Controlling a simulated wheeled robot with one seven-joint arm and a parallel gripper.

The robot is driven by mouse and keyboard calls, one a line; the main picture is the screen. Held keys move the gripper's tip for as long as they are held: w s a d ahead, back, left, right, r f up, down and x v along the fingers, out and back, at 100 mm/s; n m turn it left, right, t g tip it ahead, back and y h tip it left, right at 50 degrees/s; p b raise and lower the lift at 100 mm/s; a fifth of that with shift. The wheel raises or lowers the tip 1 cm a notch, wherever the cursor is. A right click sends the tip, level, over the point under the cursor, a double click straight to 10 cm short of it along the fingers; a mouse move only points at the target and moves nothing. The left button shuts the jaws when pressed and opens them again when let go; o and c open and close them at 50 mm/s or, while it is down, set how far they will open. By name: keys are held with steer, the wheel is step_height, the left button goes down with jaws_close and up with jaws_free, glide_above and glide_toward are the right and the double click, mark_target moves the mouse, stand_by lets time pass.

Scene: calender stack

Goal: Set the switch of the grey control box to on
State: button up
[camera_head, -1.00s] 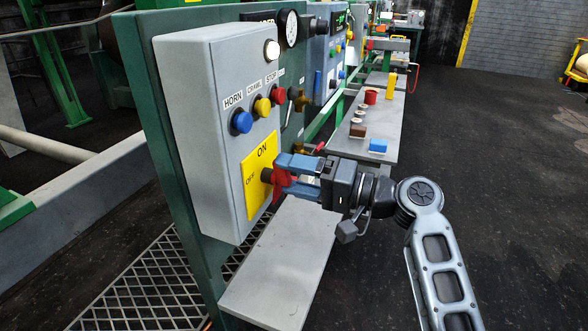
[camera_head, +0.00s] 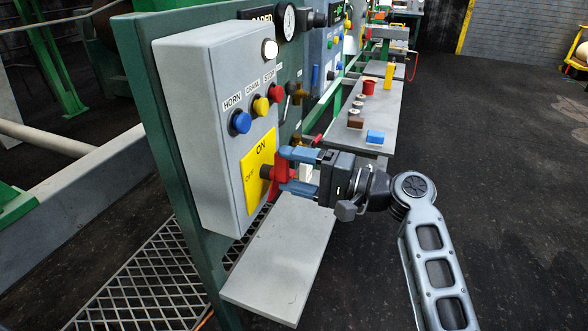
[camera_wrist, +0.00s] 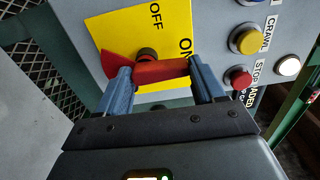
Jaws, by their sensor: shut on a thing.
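The grey control box (camera_head: 212,130) stands upright on a green panel. Its yellow plate (camera_head: 254,200) reads ON at the top and OFF at the left. The red switch handle (camera_head: 273,190) sits at the plate's right side. My gripper (camera_head: 284,170) is shut on the handle, one blue finger above and one below. In the wrist view, the red handle (camera_wrist: 160,71) lies between the fingertips, roughly along the direction of the ON label, with a wide red end at left. The fingers hide part of the handle.
Blue, yellow and red buttons (camera_head: 240,122) and a white lamp (camera_head: 270,50) are above the plate. A grey shelf (camera_head: 275,265) juts out below my gripper. A bench (camera_head: 368,118) with small items stands beyond.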

steer(key=o, duration=1)
steer(key=shift+o, duration=0.2)
steer(key=shift+d, duration=0.1)
steer(key=b+v, duration=0.1)
steer(key=v, duration=0.6)
steer(key=shift+d+b, duration=0.3)
steer(key=shift+b, duration=0.1)
steer(key=shift+s, duration=0.1)
